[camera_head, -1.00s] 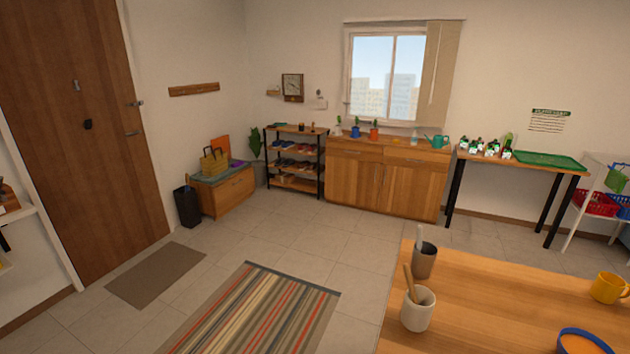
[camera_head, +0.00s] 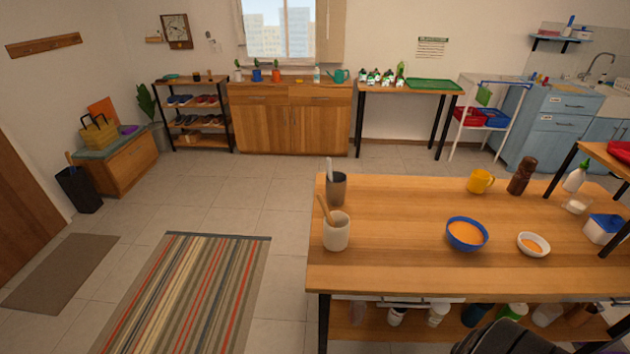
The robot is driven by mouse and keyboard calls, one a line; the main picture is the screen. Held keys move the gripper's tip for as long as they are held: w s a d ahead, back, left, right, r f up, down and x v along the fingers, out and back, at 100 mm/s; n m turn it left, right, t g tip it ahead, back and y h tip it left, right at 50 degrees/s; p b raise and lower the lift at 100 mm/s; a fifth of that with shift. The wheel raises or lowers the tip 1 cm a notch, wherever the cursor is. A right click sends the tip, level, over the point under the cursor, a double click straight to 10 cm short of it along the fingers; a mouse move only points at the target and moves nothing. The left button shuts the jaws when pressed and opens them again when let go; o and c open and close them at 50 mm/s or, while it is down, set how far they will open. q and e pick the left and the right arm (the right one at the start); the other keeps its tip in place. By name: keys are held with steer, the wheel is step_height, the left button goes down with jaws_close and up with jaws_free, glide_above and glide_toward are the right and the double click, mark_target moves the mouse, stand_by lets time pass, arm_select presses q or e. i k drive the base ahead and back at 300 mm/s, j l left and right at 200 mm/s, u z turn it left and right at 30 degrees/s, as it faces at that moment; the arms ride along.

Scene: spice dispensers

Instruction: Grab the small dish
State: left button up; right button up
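A small white dish (camera_head: 534,244) with orange contents sits on the wooden table, toward its right side. A larger blue bowl (camera_head: 467,234), also with orange contents, stands just left of it. The two are apart. Neither of my grippers can be made out in the head view.
The wooden table (camera_head: 400,262) also holds a white cup (camera_head: 336,232), a dark cup (camera_head: 336,188), a yellow mug (camera_head: 480,181), a brown mill (camera_head: 522,176) and a blue-and-white box (camera_head: 603,229). A dark shape shows at the bottom edge. A striped rug (camera_head: 190,295) lies on open floor.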

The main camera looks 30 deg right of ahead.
mark_target(530, 244)
steer(key=z, duration=2.7)
